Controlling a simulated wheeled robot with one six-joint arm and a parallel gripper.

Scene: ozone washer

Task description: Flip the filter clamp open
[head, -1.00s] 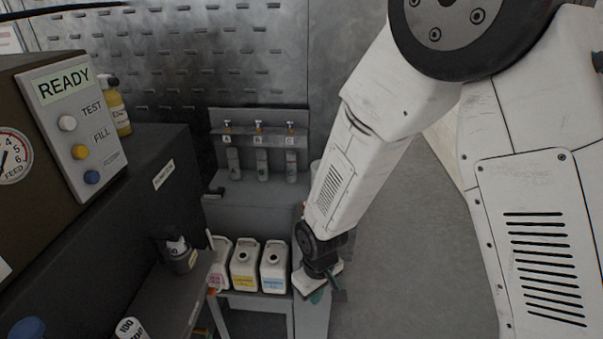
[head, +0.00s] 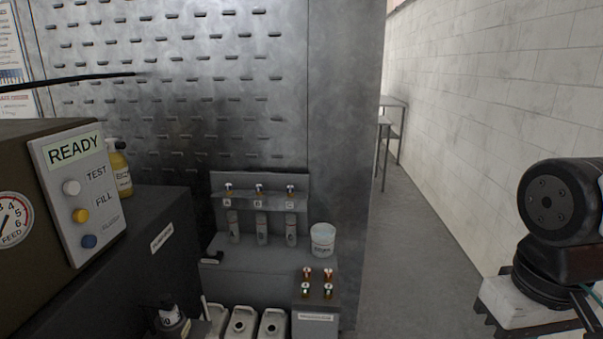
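No part is clearly recognisable as the filter clamp. A small black lever-like part (head: 212,258) sits at the left of the grey bench (head: 262,262), far to the left of my gripper and apart from it.
A white tub (head: 322,240) stands at the bench's right. Several small red-and-green-topped vials (head: 307,275) stand in a grey block (head: 316,318). A control panel (head: 85,195) reading READY is at left. The aisle (head: 425,240) is clear.

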